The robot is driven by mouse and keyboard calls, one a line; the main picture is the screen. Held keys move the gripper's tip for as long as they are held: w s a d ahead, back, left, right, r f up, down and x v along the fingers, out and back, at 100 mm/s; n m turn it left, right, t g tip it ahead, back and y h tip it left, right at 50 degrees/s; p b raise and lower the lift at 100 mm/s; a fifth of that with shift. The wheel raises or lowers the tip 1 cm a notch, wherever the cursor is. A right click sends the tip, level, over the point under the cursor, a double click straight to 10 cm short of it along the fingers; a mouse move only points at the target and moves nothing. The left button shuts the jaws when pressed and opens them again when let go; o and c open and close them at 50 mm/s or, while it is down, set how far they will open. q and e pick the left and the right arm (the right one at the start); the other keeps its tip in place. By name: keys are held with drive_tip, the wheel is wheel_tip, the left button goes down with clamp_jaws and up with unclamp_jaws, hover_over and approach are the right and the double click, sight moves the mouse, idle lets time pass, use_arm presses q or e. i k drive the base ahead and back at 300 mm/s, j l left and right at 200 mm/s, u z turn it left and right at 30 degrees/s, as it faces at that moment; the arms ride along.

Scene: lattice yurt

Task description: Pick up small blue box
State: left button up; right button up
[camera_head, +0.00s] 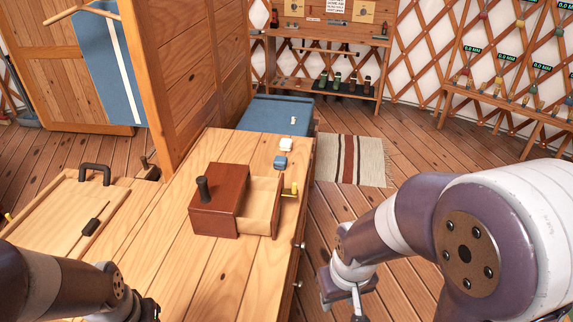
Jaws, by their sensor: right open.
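My right gripper (357,303) is low in the view, to the right of the table and well apart from the blue box. It is open, and its fingertips are partly cut off by the bottom edge. My left arm comes in at the bottom left; its gripper (148,310) is mostly cut off, so its jaws cannot be made out.
A red-brown box (213,214) with its drawer (258,207) pulled out stands between my arms, in front of the blue box. A wooden board (62,208) with a black handle lies at left. A wooden partition (190,75) rises behind the table's left side. A striped rug (350,160) lies on the floor.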

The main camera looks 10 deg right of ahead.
sight(281, 162)
drive_tip(key=l+u, duration=0.25)
drive_tip(key=l, duration=1.8)
drive_tip(key=i+l+u, duration=0.3)
drive_tip(key=i+l, duration=1.1)
drive_tip(key=i+j, duration=0.1)
drive_tip(key=i+u, duration=0.05)
drive_tip(key=i, duration=0.05)
